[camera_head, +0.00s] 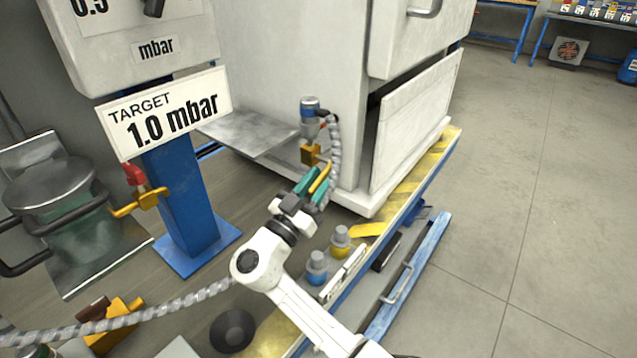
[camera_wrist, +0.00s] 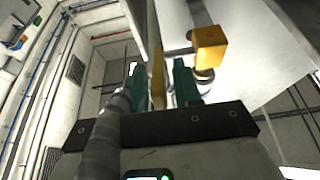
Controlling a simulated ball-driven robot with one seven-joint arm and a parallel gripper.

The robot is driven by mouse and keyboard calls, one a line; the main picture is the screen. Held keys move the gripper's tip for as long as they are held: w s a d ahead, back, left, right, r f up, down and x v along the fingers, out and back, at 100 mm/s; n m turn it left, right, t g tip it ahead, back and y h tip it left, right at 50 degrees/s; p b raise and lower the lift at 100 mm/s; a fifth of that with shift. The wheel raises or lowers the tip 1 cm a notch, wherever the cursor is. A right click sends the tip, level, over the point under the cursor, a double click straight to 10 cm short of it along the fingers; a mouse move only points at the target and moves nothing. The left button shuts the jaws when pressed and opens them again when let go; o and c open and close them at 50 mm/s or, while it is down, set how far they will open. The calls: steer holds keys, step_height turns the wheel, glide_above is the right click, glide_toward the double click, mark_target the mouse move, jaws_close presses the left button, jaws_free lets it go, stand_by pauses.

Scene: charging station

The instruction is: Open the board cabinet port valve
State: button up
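The board cabinet (camera_head: 290,70) is the large white box at the top centre. On its near side is a port with a blue-topped grey fitting (camera_head: 310,106) and a brass block (camera_head: 312,153) below it. The block also shows in the wrist view (camera_wrist: 209,46). A yellow valve handle (camera_head: 320,178) extends from near the block toward me. My gripper (camera_head: 313,186) has green fingers, one on each side of the handle. In the wrist view the handle (camera_wrist: 158,80) lies between the fingers with narrow gaps on both sides. The gripper looks open; the handle's far end is partly hidden.
A braided hose (camera_head: 335,150) hangs close to the right of the port. A grey metal shelf (camera_head: 250,133) juts out at left. A sign (camera_head: 165,112) reads "TARGET 1.0 mbar". A red and yellow valve (camera_head: 138,190) is by the blue column (camera_head: 185,200). Floor at right is free.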

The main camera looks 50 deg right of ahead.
mark_target(320, 181)
steer(key=shift+o, duration=0.2)
steer(key=shift+r, duration=0.55)
steer(key=r, duration=0.1)
steer(key=r+p, duration=0.1)
steer(key=shift+s+r, duration=0.2)
steer(key=shift+r, duration=0.2)
steer(key=s+a+r+p, duration=0.3)
steer(key=s+r, duration=0.6)
steer(key=s, duration=0.4)
steer(key=shift+a, duration=0.45)
steer(key=shift+c, duration=0.2)
